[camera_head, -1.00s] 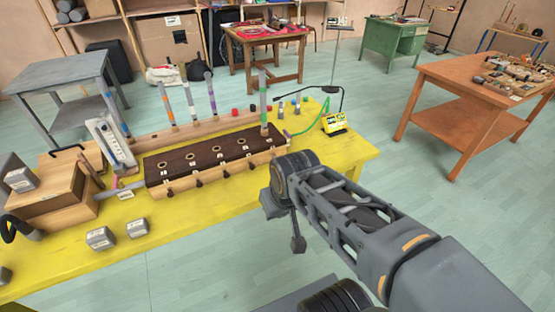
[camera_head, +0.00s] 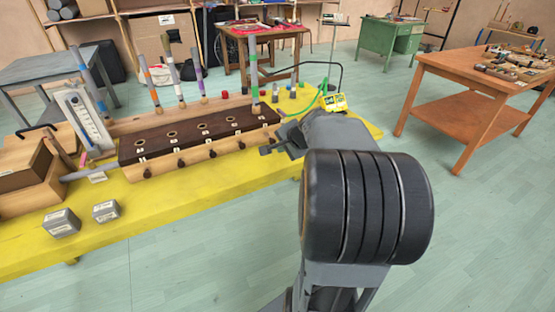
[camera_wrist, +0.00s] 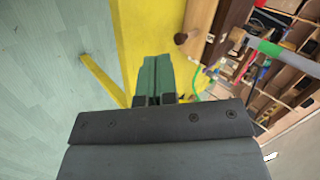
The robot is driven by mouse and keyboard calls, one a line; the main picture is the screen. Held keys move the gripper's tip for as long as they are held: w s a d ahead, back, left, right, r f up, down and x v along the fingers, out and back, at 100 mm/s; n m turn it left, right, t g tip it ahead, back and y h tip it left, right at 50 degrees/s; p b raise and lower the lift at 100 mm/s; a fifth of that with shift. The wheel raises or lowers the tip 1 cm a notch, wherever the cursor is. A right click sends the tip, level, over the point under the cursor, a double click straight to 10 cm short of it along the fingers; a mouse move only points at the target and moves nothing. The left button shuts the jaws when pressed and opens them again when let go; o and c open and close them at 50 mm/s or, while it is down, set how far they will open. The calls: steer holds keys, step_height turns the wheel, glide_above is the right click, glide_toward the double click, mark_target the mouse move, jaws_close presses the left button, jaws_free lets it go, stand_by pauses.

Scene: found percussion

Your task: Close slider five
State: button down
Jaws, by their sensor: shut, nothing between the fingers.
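A long wooden slider box (camera_head: 196,160) with a dark top, round holes and small white tags lies on the yellow bench. Several dark knobs stick out along its front. The fourth knob from the left (camera_head: 243,146) shows just left of my gripper (camera_head: 265,150). My gripper is at the box's front right end, shut and empty. In the wrist view its green-grey fingers (camera_wrist: 153,68) are together, pointing toward the box edge. A dark round knob (camera_wrist: 181,38) stands just ahead and right of the fingertips, apart from them. My forearm hides part of the bench at the right.
A grey tube with coloured bands (camera_head: 254,75) stands upright at the box's right end. Several more tubes stand behind. A yellow device (camera_head: 335,102) with a green cable sits at the bench's right end. Two grey blocks (camera_head: 62,224) (camera_head: 106,211) lie in front, left.

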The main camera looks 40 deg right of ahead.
mark_target(272, 141)
steer(key=w+d+f+m+b, duration=0.1)
steer(key=w+d+f, duration=0.1)
steer(key=f, duration=0.1)
steer(key=w+d+f+b, duration=0.1)
steer(key=w+d+f, duration=0.1)
steer(key=w+f, duration=0.1)
steer(key=w+d+f+m+h, duration=0.1)
steer(key=w+f, duration=0.1)
steer(key=f, duration=0.1)
steer(key=shift+w+d+m+t+b, duration=0.2)
steer(key=shift+d+m+t+b, duration=0.1)
steer(key=shift+d+b, duration=0.1)
steer(key=shift+w+d+r+p, duration=0.1)
steer(key=shift+w+p, duration=0.1)
steer(key=shift+w, duration=0.35)
steer(key=shift+w+r+p, duration=0.1)
steer(key=shift+w+p, duration=0.05)
steer(key=shift+w, duration=1.3)
